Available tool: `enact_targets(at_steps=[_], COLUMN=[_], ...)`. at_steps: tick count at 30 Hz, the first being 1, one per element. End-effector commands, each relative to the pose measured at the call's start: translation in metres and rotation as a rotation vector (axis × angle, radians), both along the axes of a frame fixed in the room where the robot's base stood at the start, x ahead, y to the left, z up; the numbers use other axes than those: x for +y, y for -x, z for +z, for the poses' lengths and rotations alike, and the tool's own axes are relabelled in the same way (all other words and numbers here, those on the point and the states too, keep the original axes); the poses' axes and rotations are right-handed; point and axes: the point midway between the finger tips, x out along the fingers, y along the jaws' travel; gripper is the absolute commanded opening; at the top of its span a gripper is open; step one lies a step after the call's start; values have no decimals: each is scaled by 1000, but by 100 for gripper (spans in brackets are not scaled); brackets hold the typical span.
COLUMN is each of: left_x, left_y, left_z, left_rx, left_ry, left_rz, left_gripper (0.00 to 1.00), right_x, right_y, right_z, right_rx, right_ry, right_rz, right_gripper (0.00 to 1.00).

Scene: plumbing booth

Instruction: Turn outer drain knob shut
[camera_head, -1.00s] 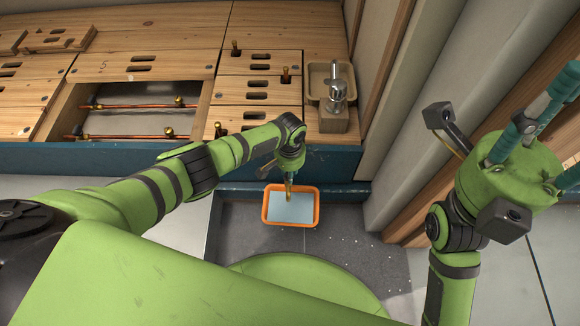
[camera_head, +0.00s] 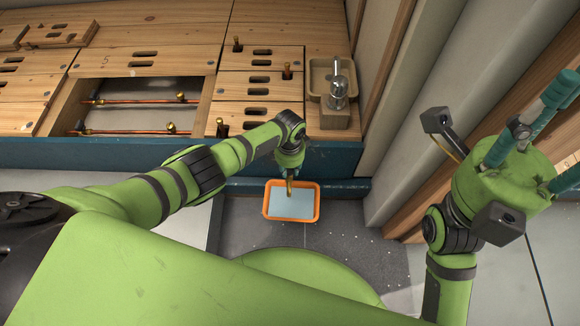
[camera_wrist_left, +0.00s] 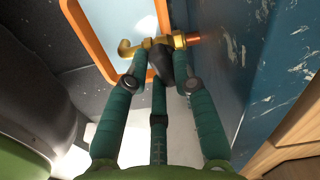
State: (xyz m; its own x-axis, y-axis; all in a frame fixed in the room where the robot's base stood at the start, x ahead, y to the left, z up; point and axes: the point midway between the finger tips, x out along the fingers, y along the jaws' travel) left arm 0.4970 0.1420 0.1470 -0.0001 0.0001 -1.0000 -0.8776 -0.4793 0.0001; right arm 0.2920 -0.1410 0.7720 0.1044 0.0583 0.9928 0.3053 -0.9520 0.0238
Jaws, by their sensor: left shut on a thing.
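The brass drain tap (camera_wrist_left: 136,47) sticks out of the blue cabinet side on a copper stub in the left wrist view. Its dark knob (camera_wrist_left: 162,65) sits between the teal fingers of my left gripper (camera_wrist_left: 160,72), which is shut on it. In the head view my left gripper (camera_head: 289,172) is low at the blue front, mostly hidden under its own wrist. The brass spout (camera_head: 290,186) shows just below it, over the tray. My right gripper (camera_head: 560,130) is at the right, away from the tap, with its teal fingers spread apart.
An orange-rimmed tray (camera_head: 291,220) with a pale blue bottom stands on the grey floor beneath the tap. The blue cabinet front (camera_head: 340,188) is close to the left gripper. Wooden panels, an open bay with copper pipes (camera_head: 130,101), and a small sink (camera_head: 319,77) are above.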

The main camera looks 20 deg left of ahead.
Motion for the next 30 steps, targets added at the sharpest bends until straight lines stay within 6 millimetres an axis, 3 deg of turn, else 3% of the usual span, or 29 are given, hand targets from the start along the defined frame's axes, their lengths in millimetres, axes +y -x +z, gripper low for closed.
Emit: enact_targets(at_steps=[12, 29, 30], left_x=[1, 1, 1], left_y=[2, 2, 2], left_z=[-1, -1, -1], left_rx=[4, 4, 4], left_ry=[0, 0, 0], left_rz=[-205, -238, -238], left_gripper=[0, 0, 30], right_x=[0, 0, 0], right_y=[0, 0, 0], right_z=[-2, -2, -2], right_rx=[5, 5, 5], right_ry=[4, 6, 6], right_rz=[0, 0, 0], right_gripper=[40, 40, 40])
